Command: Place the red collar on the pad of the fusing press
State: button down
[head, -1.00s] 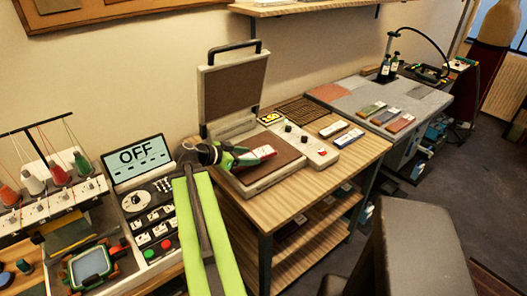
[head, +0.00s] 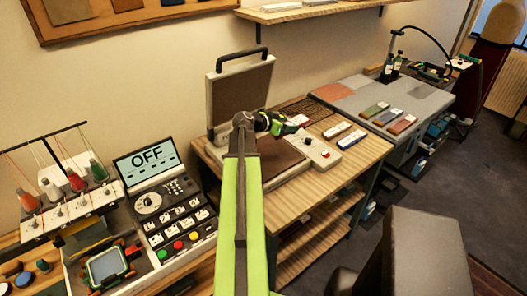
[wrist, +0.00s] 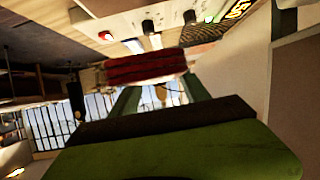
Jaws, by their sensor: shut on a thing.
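The red collar (wrist: 146,66) shows as a dark red block ahead of my gripper's dark-edged green part in the wrist view. In the head view its red and white end (head: 299,120) sticks out from my gripper (head: 285,124), which is shut on it. The fusing press stands open, its lid (head: 240,97) raised at the back. Its brown pad (head: 278,160) is partly hidden by my arm. My gripper appears over the rear right of the press in the picture, beyond the pad's middle. I cannot tell its exact height.
The press's control panel (head: 318,151) with knobs lies right of the pad. Two more labelled blocks (head: 337,130) (head: 351,139) lie on the wooden table near a dark slatted rack (head: 308,107). An embroidery machine with an OFF screen (head: 148,158) stands left. The pad's visible part looks clear.

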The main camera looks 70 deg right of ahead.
jog(key=shift+s+d, duration=0.15)
jog(key=b, duration=0.7)
send_over(261, 158)
jog(key=f, duration=0.7)
jog(key=shift+s+d, duration=0.15)
jog(key=shift+s, duration=0.05)
jog(key=shift+w, duration=0.2)
notch_tip(261, 158, down, 4)
jog(key=b, duration=0.4)
jog(key=shift+f+b, duration=0.25)
jog(key=shift+b, duration=0.1)
jog(key=shift+r, duration=0.25)
jog(key=shift+f, duration=0.2)
jog(key=c, duration=0.5)
grip_release()
jog(key=shift+r, duration=0.15)
